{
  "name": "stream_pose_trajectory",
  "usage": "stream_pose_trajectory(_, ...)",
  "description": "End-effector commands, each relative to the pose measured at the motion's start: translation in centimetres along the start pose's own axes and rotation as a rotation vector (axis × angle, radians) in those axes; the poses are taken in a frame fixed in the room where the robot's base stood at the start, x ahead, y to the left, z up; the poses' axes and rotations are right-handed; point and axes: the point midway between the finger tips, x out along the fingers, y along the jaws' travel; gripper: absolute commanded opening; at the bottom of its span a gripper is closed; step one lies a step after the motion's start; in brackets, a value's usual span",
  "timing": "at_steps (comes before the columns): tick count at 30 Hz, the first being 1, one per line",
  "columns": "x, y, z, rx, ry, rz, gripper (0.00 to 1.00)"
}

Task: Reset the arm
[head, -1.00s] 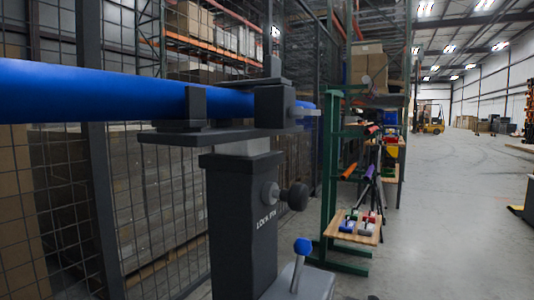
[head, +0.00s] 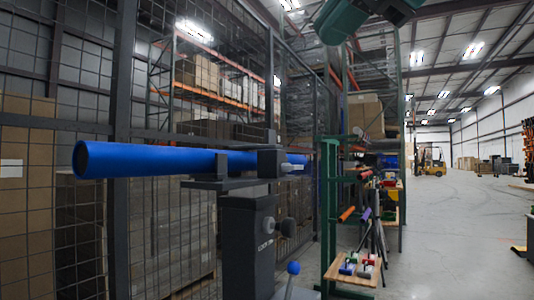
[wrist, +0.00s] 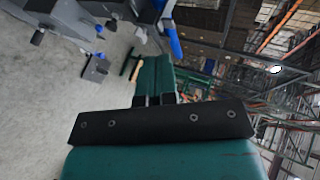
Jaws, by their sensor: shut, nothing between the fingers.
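My gripper (wrist: 154,99) shows in the wrist view as two short black fingers on a dark plate. It is shut and holds nothing. It is up in the air, apart from the stand and the tube. In the head view a teal part of my arm hangs at the top edge, and the fingers are out of that view. A blue tube (head: 150,160) lies level on a dark stand (head: 247,235) with a clamp block (head: 270,162) near its right end.
A green rack (head: 328,215) with tools and a wooden shelf (head: 352,272) stands right of the stand. Wire fencing (head: 60,70) and boxes line the left. Open concrete floor (head: 440,230) lies to the right, with a yellow forklift (head: 430,162) far back.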

Motion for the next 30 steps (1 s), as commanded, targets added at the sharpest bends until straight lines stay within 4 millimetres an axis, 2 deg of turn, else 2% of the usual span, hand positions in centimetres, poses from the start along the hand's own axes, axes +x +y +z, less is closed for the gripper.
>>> stream_pose_trajectory(8, 3.9, 3.2, -0.1, -0.241, 0.016, 0.092, 0.0)
stream_pose_trajectory(11, 5.8, 5.5, -0.4, -0.364, 0.013, 0.148, 0.0)
stream_pose_trajectory(14, 8.0, 8.6, -0.9, -0.506, -0.009, 0.218, 0.0)
stream_pose_trajectory(17, 10.2, 12.7, -1.4, -0.664, -0.058, 0.3, 0.0)
stream_pose_trajectory(20, 12.2, 18.5, -1.9, -0.836, -0.156, 0.393, 0.0)
stream_pose_trajectory(22, 13.2, 23.4, -1.9, -0.952, -0.26, 0.452, 0.0)
stream_pose_trajectory(24, 13.5, 28.1, -1.6, -1.043, -0.375, 0.488, 0.0)
stream_pose_trajectory(27, 13.2, 33.6, -0.6, -1.129, -0.529, 0.502, 0.0)
stream_pose_trajectory(30, 12.3, 38.1, 0.7, -1.179, -0.67, 0.486, 0.0)
